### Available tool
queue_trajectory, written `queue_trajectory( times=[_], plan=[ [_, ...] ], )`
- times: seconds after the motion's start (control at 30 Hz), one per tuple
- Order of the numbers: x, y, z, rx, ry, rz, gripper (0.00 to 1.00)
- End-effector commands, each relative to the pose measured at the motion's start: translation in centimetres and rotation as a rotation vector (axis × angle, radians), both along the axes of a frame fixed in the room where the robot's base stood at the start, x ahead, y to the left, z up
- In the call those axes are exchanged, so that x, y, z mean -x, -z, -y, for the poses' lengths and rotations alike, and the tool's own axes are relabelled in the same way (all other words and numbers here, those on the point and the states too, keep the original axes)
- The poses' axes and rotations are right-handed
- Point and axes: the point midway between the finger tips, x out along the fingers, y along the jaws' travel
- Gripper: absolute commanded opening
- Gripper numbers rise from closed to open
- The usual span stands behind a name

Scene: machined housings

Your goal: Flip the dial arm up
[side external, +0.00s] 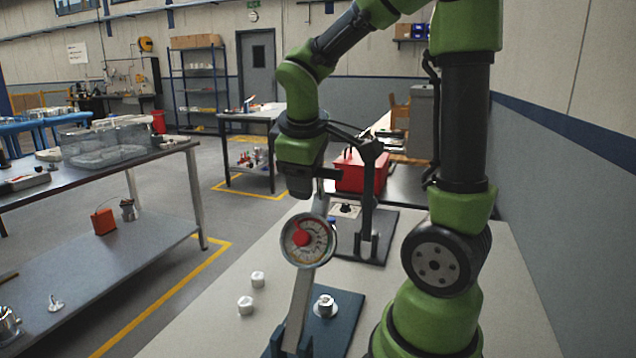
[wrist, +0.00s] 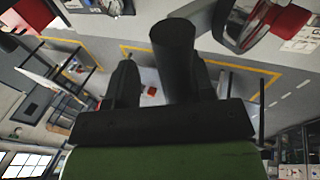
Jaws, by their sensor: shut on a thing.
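The dial arm (side external: 301,300) is a flat grey bar rising from a blue base plate (side external: 345,325), nearly upright with its top leaning slightly right in the side view. A round white dial (side external: 318,250) with a red hub and pointer is on it. The dial's rim and red part (wrist: 286,20) show at the upper right of the wrist view. My gripper (side external: 318,190) is just above the dial, at the arm's upper end. In the wrist view, my gripper (wrist: 165,80) has its fingers either side of a dark round handle (wrist: 174,40). The exact contact is hidden in shadow.
A small silver knob (side external: 325,305) stands on the base plate. Two white caps (side external: 251,293) lie on the bench (side external: 225,325) to the left. Behind my gripper are a dark stand (side external: 375,210) and a red toolbox (side external: 360,171). The bench's front left is clear.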

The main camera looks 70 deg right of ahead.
Motion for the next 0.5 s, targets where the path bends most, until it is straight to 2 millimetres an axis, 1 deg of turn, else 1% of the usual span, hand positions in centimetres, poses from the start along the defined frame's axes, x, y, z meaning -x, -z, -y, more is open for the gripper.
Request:
queue_trajectory(
  times=[0.03, 0.1, 0.13, 0.27, 0.5],
  plan=[
    [2.5, 0.8, -0.4, -0.041, 0.086, -0.108, 0.44],
    [2.5, 0.8, -0.4, -0.040, 0.086, -0.109, 0.44],
    [0.3, 0.0, 0.1, 0.003, 0.003, -0.009, 0.44],
    [0.2, -0.2, 0.0, 0.003, 0.002, -0.008, 0.44],
    [0.1, -1.9, -0.6, 0.006, -0.001, -0.002, 0.44]
  ],
)
